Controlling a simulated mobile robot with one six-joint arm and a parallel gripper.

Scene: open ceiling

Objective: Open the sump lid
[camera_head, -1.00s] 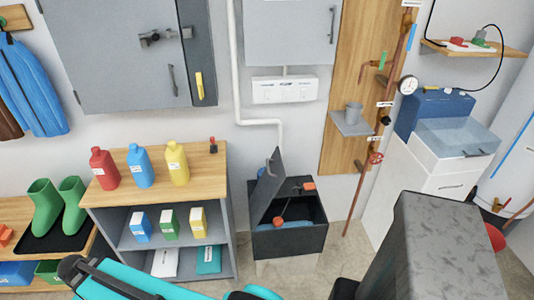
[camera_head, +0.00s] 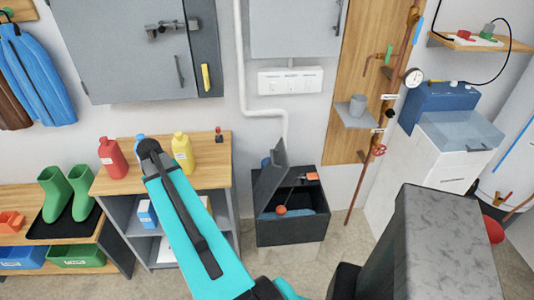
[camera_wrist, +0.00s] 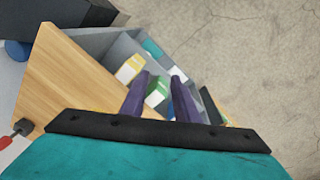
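The sump is a dark box (camera_head: 292,231) on the floor in the middle of the head view. Its grey lid (camera_head: 270,183) stands raised and tilted up at the left side of the opening. Inside, an orange-red ball (camera_head: 281,210) and something blue show. My gripper's purple fingers show in the wrist view (camera_wrist: 160,78), spread apart with nothing held between them. They point toward the shelf unit and look apart from the lid. In the head view, my teal arm link rises in front of the shelf and the fingers cannot be made out.
A wooden-topped shelf (camera_head: 215,145) with bottles (camera_head: 183,152) stands left of the sump. Green boots (camera_head: 68,193) are further left. A pipe board (camera_head: 345,100) and white cabinet (camera_head: 400,175) are to the right. Some bare floor (camera_head: 345,240) shows right of the sump.

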